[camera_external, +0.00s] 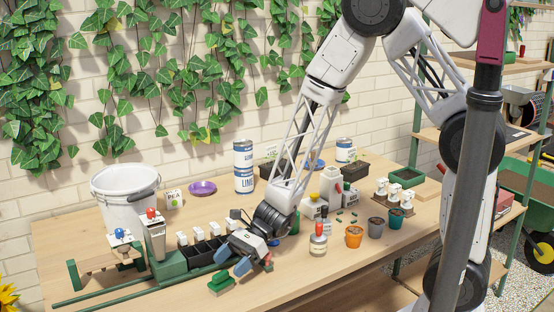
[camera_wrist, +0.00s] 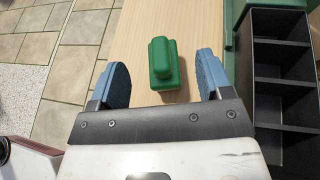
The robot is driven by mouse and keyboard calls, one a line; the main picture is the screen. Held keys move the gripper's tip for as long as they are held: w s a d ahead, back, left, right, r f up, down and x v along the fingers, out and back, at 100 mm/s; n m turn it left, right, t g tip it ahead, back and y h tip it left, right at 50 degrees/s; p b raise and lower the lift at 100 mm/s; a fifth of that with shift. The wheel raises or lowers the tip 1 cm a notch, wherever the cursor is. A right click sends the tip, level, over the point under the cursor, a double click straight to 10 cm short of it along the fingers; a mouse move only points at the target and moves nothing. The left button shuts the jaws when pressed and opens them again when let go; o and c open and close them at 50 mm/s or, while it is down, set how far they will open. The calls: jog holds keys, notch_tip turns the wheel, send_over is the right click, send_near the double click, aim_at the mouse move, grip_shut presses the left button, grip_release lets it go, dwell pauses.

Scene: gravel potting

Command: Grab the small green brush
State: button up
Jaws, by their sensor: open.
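The small green brush (camera_external: 222,282) lies on the wooden table near its front edge in the external view. In the wrist view the brush (camera_wrist: 164,62) sits ahead of my gripper, between the lines of its two fingers, with its raised handle part upward. My gripper (camera_external: 232,261) has blue fingers and is low over the table, just behind and to the right of the brush. In the wrist view my gripper (camera_wrist: 162,78) is open, with a finger on either side of the brush's near end and nothing held. Contact cannot be told.
A black compartment tray (camera_wrist: 283,70) stands right of my gripper in the wrist view, beside a green stand. Its row (camera_external: 203,252) runs behind the brush in the external view. The table edge and tiled floor (camera_wrist: 70,75) are on the left. Small pots (camera_external: 354,236) stand farther right.

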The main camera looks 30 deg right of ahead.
aim_at(224, 270)
jog(key=shift+f, duration=0.1)
jog(key=shift+f, duration=0.2)
jog(key=shift+a+f, duration=0.2)
jog(key=shift+x, duration=2.3)
jog(key=shift+s, duration=0.1)
jog(key=c, duration=1)
jog(key=shift+r, duration=0.1)
